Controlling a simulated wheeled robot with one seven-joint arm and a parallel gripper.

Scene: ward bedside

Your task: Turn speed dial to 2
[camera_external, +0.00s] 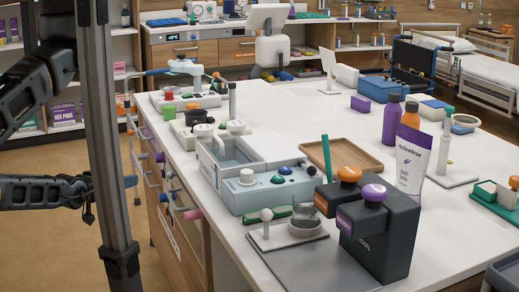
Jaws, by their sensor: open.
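A pale grey-blue device (262,196) stands on the near part of the white counter. Farther back, a smaller white device (235,127) also carries a knob. I cannot tell which knob is the speed dial, and no dial numbers are readable. My gripper's fingertips are not recognizable; only dark jointed parts show at the left edge.
Colored handles stick out along the counter's left side. The counter's middle has bare room.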

